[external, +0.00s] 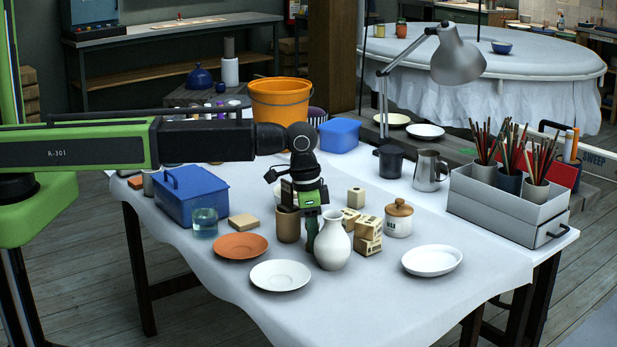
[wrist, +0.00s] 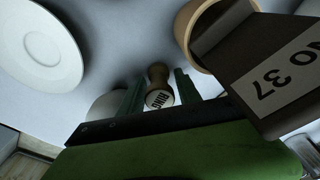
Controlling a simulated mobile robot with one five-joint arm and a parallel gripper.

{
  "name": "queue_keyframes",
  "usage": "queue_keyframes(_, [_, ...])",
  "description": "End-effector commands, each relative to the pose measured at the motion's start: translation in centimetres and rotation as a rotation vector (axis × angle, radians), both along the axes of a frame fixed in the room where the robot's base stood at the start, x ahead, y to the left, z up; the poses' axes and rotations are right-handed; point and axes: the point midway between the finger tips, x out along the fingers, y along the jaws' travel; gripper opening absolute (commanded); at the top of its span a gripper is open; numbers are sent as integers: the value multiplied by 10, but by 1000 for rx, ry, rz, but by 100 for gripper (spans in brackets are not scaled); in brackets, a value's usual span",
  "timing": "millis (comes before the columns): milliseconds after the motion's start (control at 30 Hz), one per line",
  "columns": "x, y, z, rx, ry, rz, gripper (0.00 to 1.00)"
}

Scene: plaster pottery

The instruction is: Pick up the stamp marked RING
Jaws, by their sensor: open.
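The stamp marked RING (wrist: 159,98) shows in the wrist view as a small wooden piece with a narrow waist and a pale end lettered RING. It appears between the two green fingers of my gripper (wrist: 160,78), with a gap visible on both sides. My gripper is open and empty. In the external view my gripper (external: 311,236) points down between the brown cup (external: 288,224) and the white vase (external: 332,246). I cannot make out the stamp there; it is hidden behind my gripper or the vase.
The vase stands very close to my fingers at right. Small wooden boxes (external: 368,236) and a lidded jar (external: 398,218) stand further right. A terracotta saucer (external: 240,246), a white saucer (external: 281,276) and a white plate (external: 432,260) lie around.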

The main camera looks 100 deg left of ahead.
Motion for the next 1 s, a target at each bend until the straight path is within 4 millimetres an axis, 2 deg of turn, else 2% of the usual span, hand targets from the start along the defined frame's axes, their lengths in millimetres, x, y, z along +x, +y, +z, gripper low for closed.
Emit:
queue_keyframes(167, [0,0,2,0,0,0,39])
queue_keyframes(467, [0,0,2,0,0,0,0])
queue_keyframes(767, [0,0,3,0,0,0,0])
queue_keyframes(867, [0,0,9,0,0,0,0])
queue_keyframes(1000, [0,0,27,0,0,0,0])
